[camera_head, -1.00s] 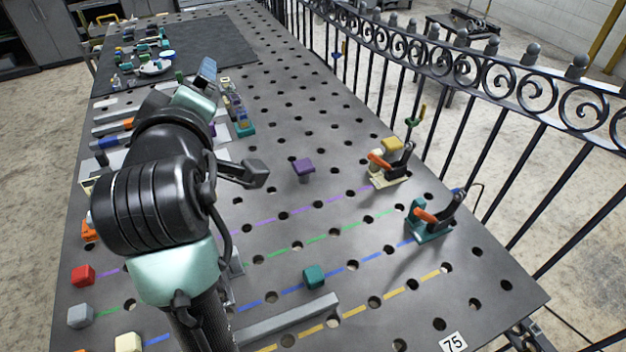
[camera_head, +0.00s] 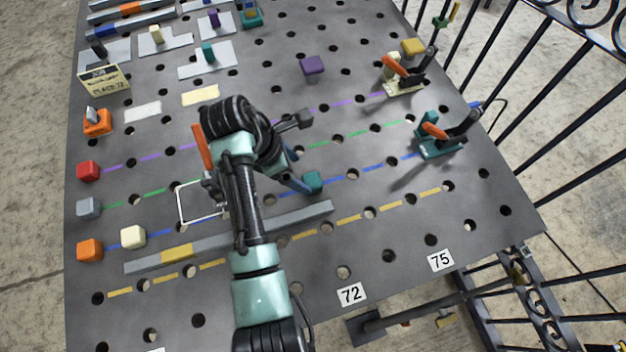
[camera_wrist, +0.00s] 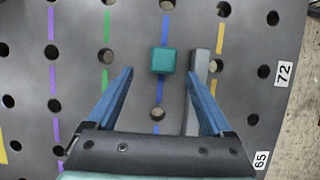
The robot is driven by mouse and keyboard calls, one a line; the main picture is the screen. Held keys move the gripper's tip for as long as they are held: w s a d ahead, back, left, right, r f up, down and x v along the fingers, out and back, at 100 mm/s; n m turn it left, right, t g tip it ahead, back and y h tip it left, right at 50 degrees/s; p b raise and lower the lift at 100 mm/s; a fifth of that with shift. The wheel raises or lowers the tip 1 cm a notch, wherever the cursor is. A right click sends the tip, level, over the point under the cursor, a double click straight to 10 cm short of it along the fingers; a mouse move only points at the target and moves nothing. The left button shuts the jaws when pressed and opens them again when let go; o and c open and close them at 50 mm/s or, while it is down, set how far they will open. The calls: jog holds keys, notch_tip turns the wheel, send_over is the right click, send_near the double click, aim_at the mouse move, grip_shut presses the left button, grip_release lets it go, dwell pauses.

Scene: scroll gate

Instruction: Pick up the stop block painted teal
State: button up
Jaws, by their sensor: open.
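A small teal block (camera_head: 313,181) stands on the blue dashed line of the perforated table; it also shows in the wrist view (camera_wrist: 164,61), upper middle. My gripper (camera_head: 297,169) is open and empty, low over the table just left of the block in the head view. In the wrist view the blue fingers of my gripper (camera_wrist: 159,74) point toward the block, which lies just beyond and between their tips. Another small teal piece (camera_head: 208,53) stands on a pale plate at the upper left of the head view.
A grey bar (camera_head: 305,213) with a yellow section lies close beside the block; in the wrist view the bar (camera_wrist: 198,85) runs beneath the right finger. A teal clamp (camera_head: 440,147) and a cream clamp (camera_head: 403,88) stand right. A purple block (camera_head: 312,66) stands farther back.

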aim_at(312, 180)
jog(key=shift+d+p+x, duration=0.15)
jog(key=shift+d+x, duration=0.05)
jog(key=shift+x, duration=1.35)
jog(key=shift+d+p+x, duration=0.15)
jog(key=shift+d+x, duration=0.05)
jog(key=shift+x, duration=1.4)
jog(key=shift+s+r, duration=0.1)
jog(key=shift+r, duration=0.05)
jog(key=shift+c, duration=0.3)
grip_shut()
